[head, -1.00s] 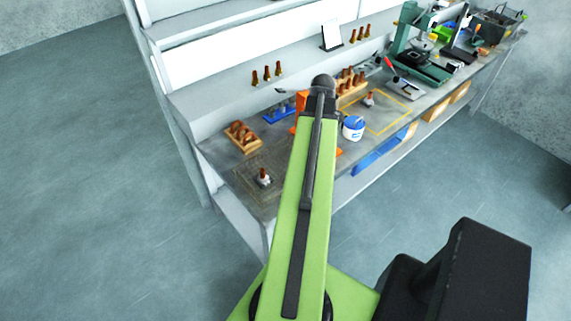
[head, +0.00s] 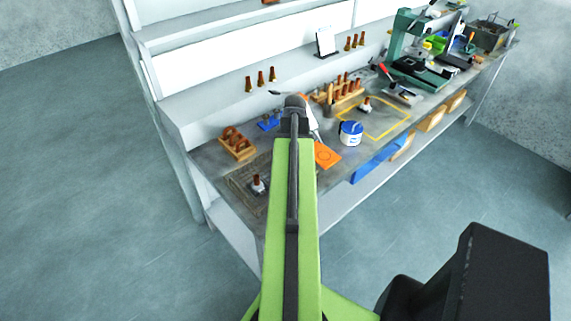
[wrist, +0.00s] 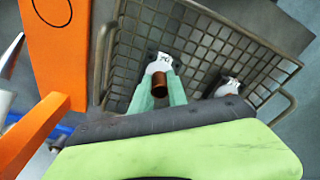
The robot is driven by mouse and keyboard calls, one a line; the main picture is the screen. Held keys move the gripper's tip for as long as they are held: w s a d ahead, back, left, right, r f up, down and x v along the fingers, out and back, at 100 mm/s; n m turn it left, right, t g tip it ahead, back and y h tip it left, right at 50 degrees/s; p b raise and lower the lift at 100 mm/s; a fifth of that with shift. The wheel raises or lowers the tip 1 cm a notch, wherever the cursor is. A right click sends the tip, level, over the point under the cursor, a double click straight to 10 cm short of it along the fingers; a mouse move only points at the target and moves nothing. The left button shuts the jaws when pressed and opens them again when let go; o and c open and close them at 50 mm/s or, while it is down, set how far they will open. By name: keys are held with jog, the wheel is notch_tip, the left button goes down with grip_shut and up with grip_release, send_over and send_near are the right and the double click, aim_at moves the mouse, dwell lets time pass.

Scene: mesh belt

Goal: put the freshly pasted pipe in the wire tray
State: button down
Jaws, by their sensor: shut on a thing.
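The wire tray (wrist: 205,45) is a grey mesh tray with a raised wire rim. It fills the middle and right of the wrist view and lies at the bench's near left end in the head view (head: 239,178). My gripper (wrist: 155,88) has two pale green fingers, shut on a brown pipe (wrist: 161,84) with a white, dark-marked end piece. The held pipe appears over the tray's left part; I cannot tell whether it touches the mesh. Another pipe piece with a white part (wrist: 228,87) is in the tray, also in the head view (head: 257,184). My arm hides the gripper in the head view.
An orange plate (head: 326,155) lies beside the tray. A blue-and-white tub (head: 350,133) stands farther right, near a yellow-outlined area (head: 388,128). A wooden holder with brown pieces (head: 237,145) stands behind the tray. A green press (head: 415,62) is farther along the bench.

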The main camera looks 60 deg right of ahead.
jog(key=shift+f, duration=0.2)
jog(key=c, duration=1.3)
grip_release()
jog(key=shift+r, duration=0.1)
notch_tip(320, 180, up, 12)
jog(key=s+p, duration=0.1)
jog(key=p, duration=1.1)
jog(key=shift+s+d, duration=0.2)
jog(key=shift+s, duration=0.05)
jog(key=shift+r, duration=0.1)
